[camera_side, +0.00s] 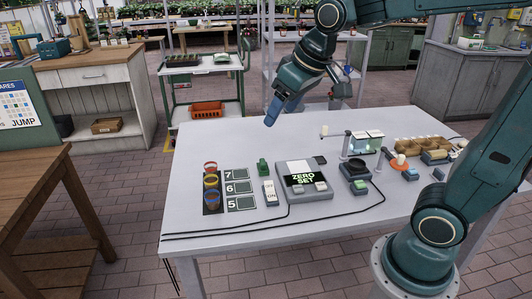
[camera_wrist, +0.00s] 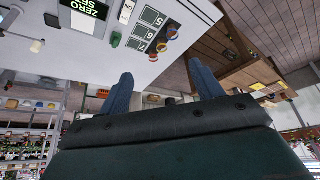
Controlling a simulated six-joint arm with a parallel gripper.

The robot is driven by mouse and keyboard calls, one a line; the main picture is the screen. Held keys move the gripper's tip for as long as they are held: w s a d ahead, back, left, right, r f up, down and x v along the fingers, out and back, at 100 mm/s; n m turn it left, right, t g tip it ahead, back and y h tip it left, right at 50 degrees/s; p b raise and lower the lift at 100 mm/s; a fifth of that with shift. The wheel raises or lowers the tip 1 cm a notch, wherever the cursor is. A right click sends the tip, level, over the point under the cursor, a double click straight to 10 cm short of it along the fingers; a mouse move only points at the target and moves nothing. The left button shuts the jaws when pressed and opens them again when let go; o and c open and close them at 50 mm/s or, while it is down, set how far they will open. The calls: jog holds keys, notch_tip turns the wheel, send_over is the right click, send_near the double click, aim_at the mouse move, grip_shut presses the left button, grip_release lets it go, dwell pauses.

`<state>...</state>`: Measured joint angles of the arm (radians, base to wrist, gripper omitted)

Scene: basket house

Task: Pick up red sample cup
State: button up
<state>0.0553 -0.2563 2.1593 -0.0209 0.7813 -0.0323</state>
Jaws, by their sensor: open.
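The red sample cup (camera_side: 210,167) stands at the far end of a row of three cups on a dark strip, beside the square marked 7. It also shows small in the wrist view (camera_wrist: 162,47). A yellow cup (camera_side: 211,181) and a blue cup with an orange-brown part (camera_side: 211,197) stand nearer in the same row. My gripper (camera_side: 271,113) is above the far part of the table, to the right of and higher than the cups. In the wrist view its two blue fingers (camera_wrist: 161,78) are spread apart with nothing between them.
The white table (camera_side: 330,240) holds a ZERO SET device (camera_side: 304,178), a small green block (camera_side: 262,167), an ON switch (camera_side: 270,193) and black cables. The table's far left is clear.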

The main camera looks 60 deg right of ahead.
jog(key=w+d+f, duration=0.3)
jog(key=w+f, duration=0.6)
jog(key=w, duration=0.4)
jog(key=w+d+f, duration=0.4)
jog(key=w+f, duration=0.6)
jog(key=w, duration=0.4)
jog(key=shift+g, duration=0.3)
jog(key=shift+f, duration=0.15)
send_near(211, 166)
jog(key=shift+w+a+f, duration=0.2)
jog(key=shift+a+f, duration=0.15)
jog(key=shift+f, duration=0.4)
jog(key=shift+w+a+f, duration=0.15)
jog(key=shift+a+f, duration=0.15)
jog(key=shift+f, duration=0.45)
jog(key=shift+x, duration=2.55)
jog(key=shift+s, duration=0.1)
